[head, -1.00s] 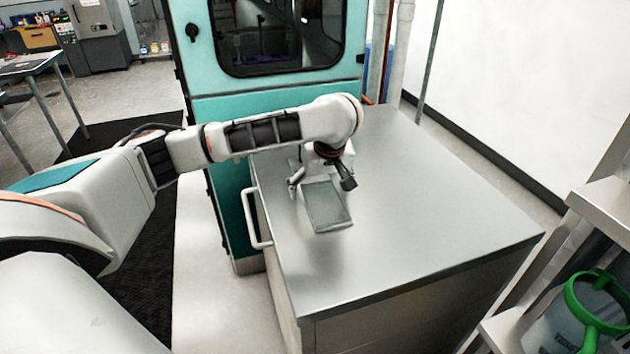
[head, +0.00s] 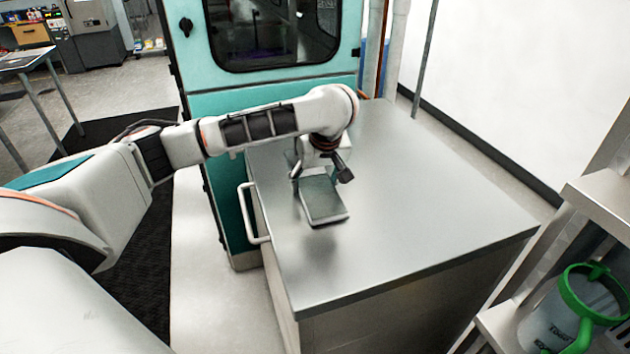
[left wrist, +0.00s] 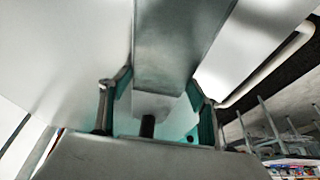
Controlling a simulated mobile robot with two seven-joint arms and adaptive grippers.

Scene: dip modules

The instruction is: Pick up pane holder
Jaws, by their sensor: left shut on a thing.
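The pane holder (head: 323,203) is a flat grey rectangular piece, held over the metal-topped cabinet (head: 420,190). My left gripper (head: 320,172) points down and is shut on the holder's far end. A soft dark patch lies on the top in front of the holder; I cannot tell exactly how high the holder is. In the left wrist view the holder (left wrist: 178,50) runs away from between the two fingers of my left gripper (left wrist: 155,108). The gripped end is partly hidden in the head view. My right gripper is not in view.
A teal machine with a dark window (head: 275,35) stands behind the cabinet. The cabinet has a white handle (head: 250,213) on its left side. A shelf with a green-rimmed container (head: 575,310) is at the lower right. The metal top is otherwise clear.

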